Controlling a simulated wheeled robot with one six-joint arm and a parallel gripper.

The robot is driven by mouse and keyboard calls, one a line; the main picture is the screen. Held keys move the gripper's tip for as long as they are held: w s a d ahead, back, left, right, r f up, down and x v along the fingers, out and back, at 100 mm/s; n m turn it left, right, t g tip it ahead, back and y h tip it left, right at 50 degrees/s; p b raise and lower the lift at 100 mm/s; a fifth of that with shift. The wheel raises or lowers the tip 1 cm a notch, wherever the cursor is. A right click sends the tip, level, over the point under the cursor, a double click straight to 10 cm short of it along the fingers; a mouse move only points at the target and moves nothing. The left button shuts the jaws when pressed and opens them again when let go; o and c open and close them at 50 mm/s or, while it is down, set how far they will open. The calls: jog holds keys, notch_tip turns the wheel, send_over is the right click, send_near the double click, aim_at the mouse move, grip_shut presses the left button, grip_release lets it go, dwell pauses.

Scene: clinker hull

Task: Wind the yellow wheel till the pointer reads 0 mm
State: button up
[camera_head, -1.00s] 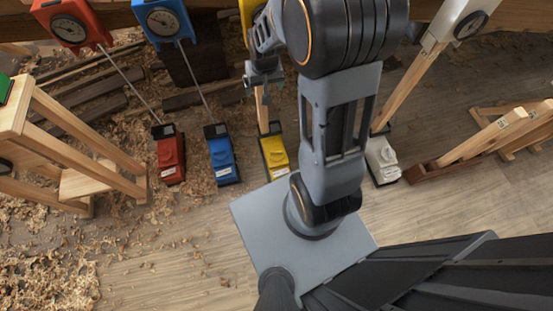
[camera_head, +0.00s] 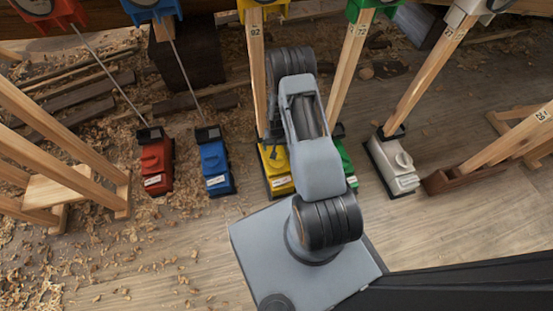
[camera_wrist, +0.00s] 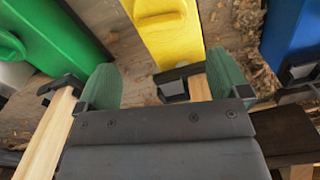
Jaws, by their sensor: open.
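The yellow base unit (camera_head: 277,168) stands on the floor at the foot of a wooden post (camera_head: 257,75), partly hidden by my arm. The yellow housing (camera_head: 262,8) at the post's top is cut off by the picture edge; no dial or pointer reading shows. In the wrist view the yellow unit (camera_wrist: 170,35) lies ahead of the fingers, with a rounded raised yellow part (camera_wrist: 158,14) on top that may be the wheel. My gripper (camera_wrist: 165,88) is open, its green fingers apart and short of that part. In the head view the gripper (camera_head: 268,150) is mostly hidden behind my arm.
The red unit (camera_head: 156,165) and blue unit (camera_head: 215,165) stand left of the yellow one. The green unit (camera_head: 347,165) and white unit (camera_head: 393,168) stand right. Wooden posts rise close by, and wooden stands flank both sides. Bare floor lies in front, with shavings left.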

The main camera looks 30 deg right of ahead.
aim_at(277, 160)
notch_tip(277, 160, down, 10)
jog(key=b, duration=0.3)
jog(key=shift+r, duration=0.25)
jog(key=c, duration=0.9)
jog(key=shift+c, duration=0.2)
jog(key=shift+m, duration=0.3)
jog(key=m+b, duration=0.1)
jog(key=m, duration=0.4)
jog(key=shift+m, duration=0.3)
jog(key=m, duration=0.6)
jog(key=shift+m, duration=0.4)
